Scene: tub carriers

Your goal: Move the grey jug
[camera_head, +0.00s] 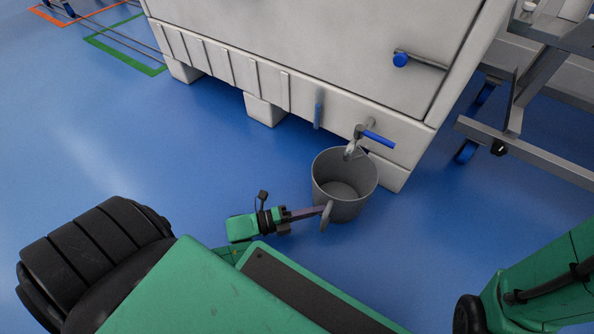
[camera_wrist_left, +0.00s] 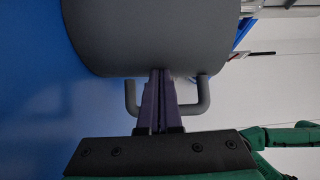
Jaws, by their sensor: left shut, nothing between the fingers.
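The grey jug (camera_head: 357,204) is below a tap on the front of a large white tub, at the centre right of the head view. It is upright, open at the top, and its inside looks empty. Its handle (camera_head: 325,217) faces my left gripper (camera_head: 319,210), which comes in from the left. In the left wrist view the jug (camera_wrist_left: 150,35) fills the top. The closed fingers (camera_wrist_left: 159,95) cross the middle of its U-shaped handle (camera_wrist_left: 203,92), with nothing between them. I cannot tell whether they pass through the handle or only over it. My right gripper is out of view.
The white tub (camera_head: 330,60) stands on feet behind the jug. Its tap (camera_head: 354,140) has a blue lever (camera_head: 378,138) and hangs over the jug's rim. A grey wheeled frame (camera_head: 515,150) stands at right. The blue floor (camera_head: 110,150) is clear at left.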

